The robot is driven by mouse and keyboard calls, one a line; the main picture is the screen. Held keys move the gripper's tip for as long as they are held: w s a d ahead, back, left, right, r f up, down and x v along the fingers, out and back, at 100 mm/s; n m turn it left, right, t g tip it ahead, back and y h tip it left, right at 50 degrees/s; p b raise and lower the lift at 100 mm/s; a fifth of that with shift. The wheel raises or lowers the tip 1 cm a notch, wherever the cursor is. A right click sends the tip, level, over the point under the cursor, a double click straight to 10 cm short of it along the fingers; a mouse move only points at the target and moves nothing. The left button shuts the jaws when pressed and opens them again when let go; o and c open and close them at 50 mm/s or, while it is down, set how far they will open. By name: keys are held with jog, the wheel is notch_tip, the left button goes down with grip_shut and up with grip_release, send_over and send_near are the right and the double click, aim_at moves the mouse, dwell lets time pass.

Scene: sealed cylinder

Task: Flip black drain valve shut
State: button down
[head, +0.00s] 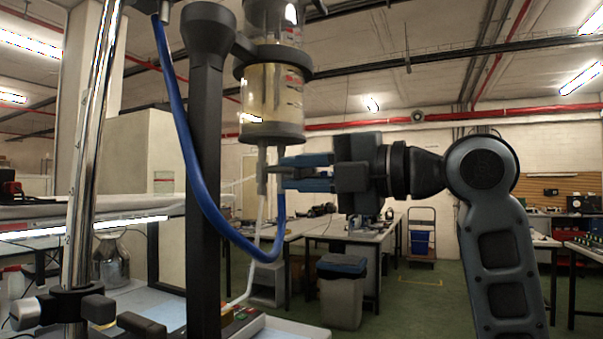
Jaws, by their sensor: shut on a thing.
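The sealed cylinder (275,92) is clear, with pale yellow liquid inside, and is held upright in dark collars on a black column. A short outlet runs down from its base to a small grey fitting (262,182), where the drain valve sits. My gripper (276,173) comes in from the right, level, with its blue fingertips at this fitting. It is shut on the drain valve, whose black handle is mostly hidden by the fingers. I cannot tell the handle's angle.
A blue hose (188,150) loops from the upper left, under the fitting and up near my fingers. A pale tube (254,245) runs down from the fitting. The black column (206,200) and a chrome post (85,170) stand left. Open floor lies right, before benches.

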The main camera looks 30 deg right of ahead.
jog(key=shift+r+m, duration=0.35)
jog(key=shift+m, duration=0.95)
jog(key=c, duration=1.1)
grip_release()
jog(key=b+v, duration=0.1)
jog(key=v, duration=0.7)
jog(key=shift+w, duration=0.1)
